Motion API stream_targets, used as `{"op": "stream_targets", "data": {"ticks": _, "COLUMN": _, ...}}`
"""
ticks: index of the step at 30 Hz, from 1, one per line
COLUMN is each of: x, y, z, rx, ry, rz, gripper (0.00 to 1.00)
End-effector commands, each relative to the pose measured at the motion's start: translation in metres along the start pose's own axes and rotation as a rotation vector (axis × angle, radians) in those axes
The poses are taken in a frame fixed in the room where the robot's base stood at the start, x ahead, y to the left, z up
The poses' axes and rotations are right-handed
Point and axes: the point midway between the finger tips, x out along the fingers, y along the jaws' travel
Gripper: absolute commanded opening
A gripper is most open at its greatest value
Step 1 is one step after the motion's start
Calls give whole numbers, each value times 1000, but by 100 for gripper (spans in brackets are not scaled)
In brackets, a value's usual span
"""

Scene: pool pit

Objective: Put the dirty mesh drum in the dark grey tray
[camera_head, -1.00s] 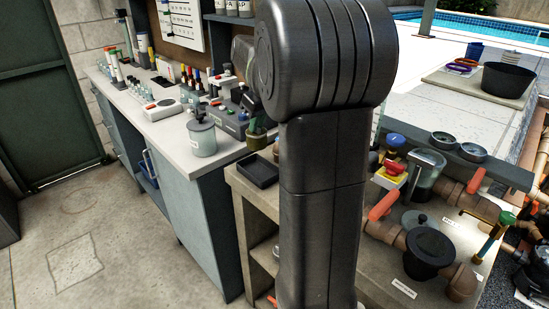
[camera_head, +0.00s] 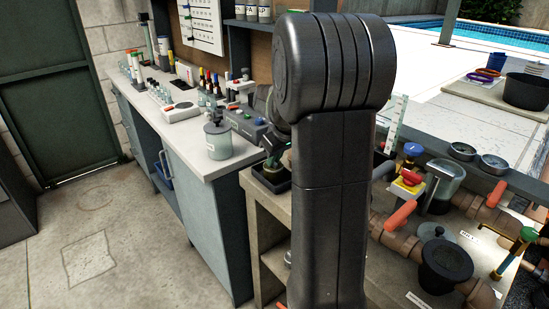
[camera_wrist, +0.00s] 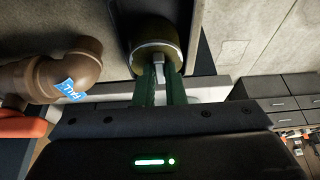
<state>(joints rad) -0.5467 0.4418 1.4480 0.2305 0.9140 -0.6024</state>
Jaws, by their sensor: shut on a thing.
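The mesh drum (camera_head: 273,172) is a brownish-olive cylinder with a pale rim, partly hidden by my gripper and arm in the head view. In the wrist view the drum (camera_wrist: 155,38) sits at the ends of my fingers. My gripper (camera_wrist: 161,82) has green fingers shut on a light grey part at the drum's rim. In the head view my gripper (camera_head: 275,146) is above the drum. The dark grey tray (camera_head: 257,183) lies on the beige bench corner. The drum overlaps the tray, low down; I cannot tell whether it touches the tray's floor.
A grey lidded pot (camera_head: 218,139) stands on the left counter. Brown pipes with orange handles (camera_head: 401,214) and a black pump basket (camera_head: 446,262) are on the right. My arm column hides the bench's middle. Open floor (camera_head: 120,230) lies at front left.

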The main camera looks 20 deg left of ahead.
Motion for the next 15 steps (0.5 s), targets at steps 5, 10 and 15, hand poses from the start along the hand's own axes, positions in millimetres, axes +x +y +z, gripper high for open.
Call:
{"op": "stream_targets", "data": {"ticks": 5, "x": 3, "y": 0, "z": 1, "rx": 0, "ry": 0, "rz": 0, "gripper": 18}}
{"op": "stream_targets", "data": {"ticks": 10, "x": 2, "y": 0, "z": 1, "rx": 0, "ry": 0, "rz": 0, "gripper": 32}}
{"op": "stream_targets", "data": {"ticks": 15, "x": 2, "y": 0, "z": 1, "rx": 0, "ry": 0, "rz": 0, "gripper": 32}}
